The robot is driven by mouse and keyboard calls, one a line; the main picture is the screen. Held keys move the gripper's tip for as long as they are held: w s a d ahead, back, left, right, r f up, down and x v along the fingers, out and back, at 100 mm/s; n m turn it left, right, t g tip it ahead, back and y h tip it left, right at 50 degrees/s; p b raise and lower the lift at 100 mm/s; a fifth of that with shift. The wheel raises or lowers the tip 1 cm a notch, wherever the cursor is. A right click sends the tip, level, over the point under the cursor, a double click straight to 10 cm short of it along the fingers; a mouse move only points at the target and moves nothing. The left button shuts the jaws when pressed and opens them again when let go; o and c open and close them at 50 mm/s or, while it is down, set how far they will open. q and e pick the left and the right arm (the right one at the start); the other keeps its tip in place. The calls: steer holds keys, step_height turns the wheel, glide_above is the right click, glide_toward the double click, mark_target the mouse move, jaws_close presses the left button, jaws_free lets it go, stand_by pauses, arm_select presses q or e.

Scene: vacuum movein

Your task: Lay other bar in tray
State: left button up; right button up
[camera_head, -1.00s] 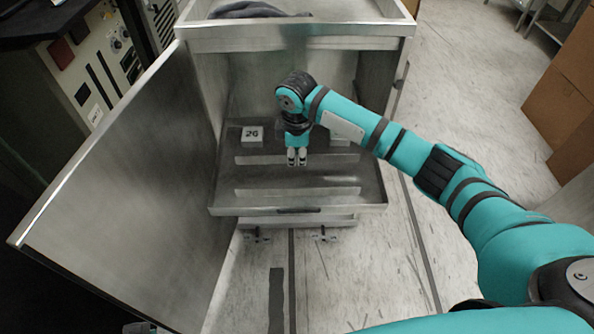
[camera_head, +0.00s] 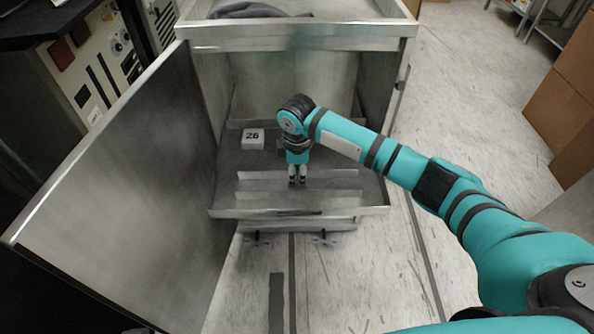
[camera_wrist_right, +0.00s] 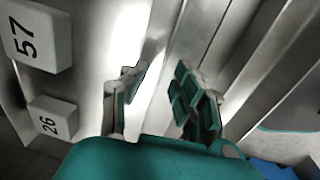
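My right gripper (camera_head: 297,181) points down over the pulled-out metal tray (camera_head: 225,212), at the far long metal strip (camera_head: 262,175). In the wrist view its two fingers (camera_wrist_right: 157,88) stand apart, with bright metal and a grey strip showing between them and nothing clearly clamped. A second long strip (camera_head: 262,195) lies parallel, nearer the tray's front edge. I cannot tell whether these strips are loose bars or part of the tray. My left gripper is not in view.
A white block marked 26 (camera_head: 253,138) stands further back; another marked 57 (camera_wrist_right: 36,36) shows in the wrist view. The cabinet door (camera_head: 125,180) stands open at left. Cardboard boxes (camera_head: 562,120) stand at right. The floor right of the cabinet is clear.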

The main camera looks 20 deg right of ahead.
mark_target(297, 181)
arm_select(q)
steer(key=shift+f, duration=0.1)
arm_select(e)
steer(key=shift+r, duration=0.1)
